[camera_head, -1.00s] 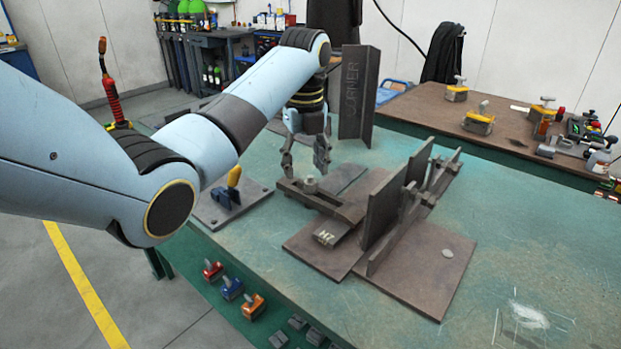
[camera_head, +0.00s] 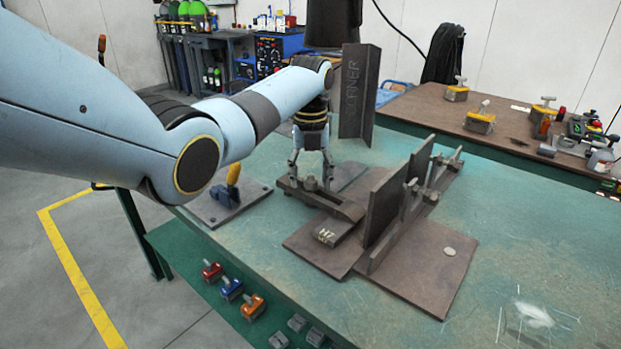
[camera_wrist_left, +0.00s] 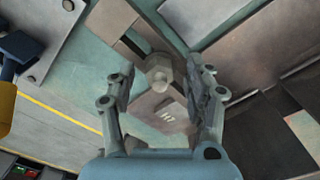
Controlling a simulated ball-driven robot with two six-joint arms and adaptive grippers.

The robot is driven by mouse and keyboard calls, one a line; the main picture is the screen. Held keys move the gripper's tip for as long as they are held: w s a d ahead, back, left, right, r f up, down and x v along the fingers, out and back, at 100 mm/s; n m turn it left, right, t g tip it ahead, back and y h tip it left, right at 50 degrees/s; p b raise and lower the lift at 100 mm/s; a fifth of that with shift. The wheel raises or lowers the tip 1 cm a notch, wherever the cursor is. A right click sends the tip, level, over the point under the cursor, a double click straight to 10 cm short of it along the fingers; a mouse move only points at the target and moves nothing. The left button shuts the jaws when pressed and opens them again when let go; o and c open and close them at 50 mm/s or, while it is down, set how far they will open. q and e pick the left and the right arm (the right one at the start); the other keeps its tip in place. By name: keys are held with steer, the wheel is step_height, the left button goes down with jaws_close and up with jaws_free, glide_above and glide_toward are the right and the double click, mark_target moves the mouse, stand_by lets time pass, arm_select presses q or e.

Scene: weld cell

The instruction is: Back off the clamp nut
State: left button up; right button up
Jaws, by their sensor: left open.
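The clamp nut (camera_head: 310,183) stands on top of the dark clamp bar (camera_head: 342,208), which lies across the left part of the weld fixture plate. In the left wrist view the nut (camera_wrist_left: 160,78) is a pale, rounded hex shape between the two fingers, nearer the far side of the gap. My left gripper (camera_head: 311,180) is open and points down over the nut, one finger on each side. I cannot tell whether either finger touches it. My right gripper is not in view.
A dark upright plate (camera_head: 382,208) and a bracket with clamps stand right of the nut. A toggle clamp with a yellow handle (camera_head: 233,175) is at the left.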

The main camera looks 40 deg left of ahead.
arm_select(q)
steer(key=shift+f, duration=0.1)
jaws_close()
stand_by(0.3)
